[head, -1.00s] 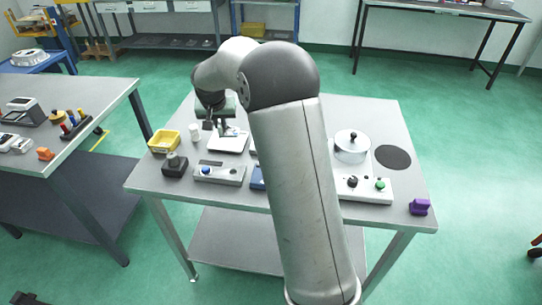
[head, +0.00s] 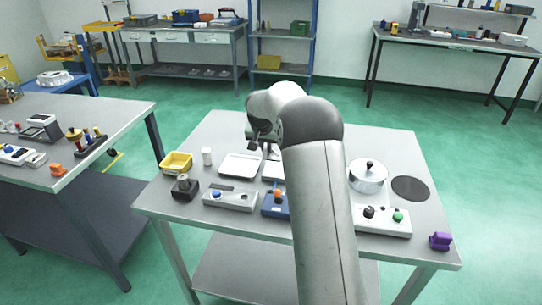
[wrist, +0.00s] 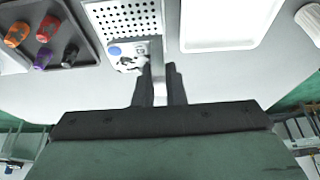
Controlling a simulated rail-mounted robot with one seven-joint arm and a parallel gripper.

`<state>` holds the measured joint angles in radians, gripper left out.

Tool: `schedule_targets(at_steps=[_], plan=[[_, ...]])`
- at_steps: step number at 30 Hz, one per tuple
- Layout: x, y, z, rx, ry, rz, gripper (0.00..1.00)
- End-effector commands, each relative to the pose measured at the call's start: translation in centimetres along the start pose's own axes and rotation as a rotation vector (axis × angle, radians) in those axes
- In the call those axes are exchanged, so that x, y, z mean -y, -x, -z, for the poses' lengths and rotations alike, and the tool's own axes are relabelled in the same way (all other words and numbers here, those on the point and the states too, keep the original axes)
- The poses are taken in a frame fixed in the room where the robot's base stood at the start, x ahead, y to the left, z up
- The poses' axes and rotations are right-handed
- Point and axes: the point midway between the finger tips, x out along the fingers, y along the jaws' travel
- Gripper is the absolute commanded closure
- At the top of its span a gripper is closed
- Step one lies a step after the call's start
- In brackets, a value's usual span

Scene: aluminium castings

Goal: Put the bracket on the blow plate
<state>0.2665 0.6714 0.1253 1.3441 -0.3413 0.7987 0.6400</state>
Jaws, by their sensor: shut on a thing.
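In the wrist view a light grey metal bracket (wrist: 127,62) with a round blue spot is at the fingertips. My gripper (wrist: 160,72) is shut on part of it; the fingers hide where they meet it. The bracket overlaps the near edge of the blow plate (wrist: 122,18), a perforated pale plate. I cannot tell whether it touches the plate or hangs above it. In the head view my gripper (head: 264,149) is over the table's back middle, just behind a pale plate mostly hidden by my arm. The bracket cannot be made out there.
A white tray (head: 240,165) lies left of the gripper, with a white cup (head: 207,156) and yellow bin (head: 176,163) beyond. A dark tray with coloured knobs (wrist: 45,35) flanks the plate. Control boxes (head: 230,200) line the front; a lidded pot (head: 368,177) stands right.

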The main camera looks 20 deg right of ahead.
Motion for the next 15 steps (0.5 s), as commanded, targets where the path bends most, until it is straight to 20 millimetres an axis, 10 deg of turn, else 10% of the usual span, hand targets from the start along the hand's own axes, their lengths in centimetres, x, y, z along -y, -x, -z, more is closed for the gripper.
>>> schedule_targets(at_steps=[15], plan=[[-1.4,-4.8,-1.0,0.0,0.001,0.001,1.0]])
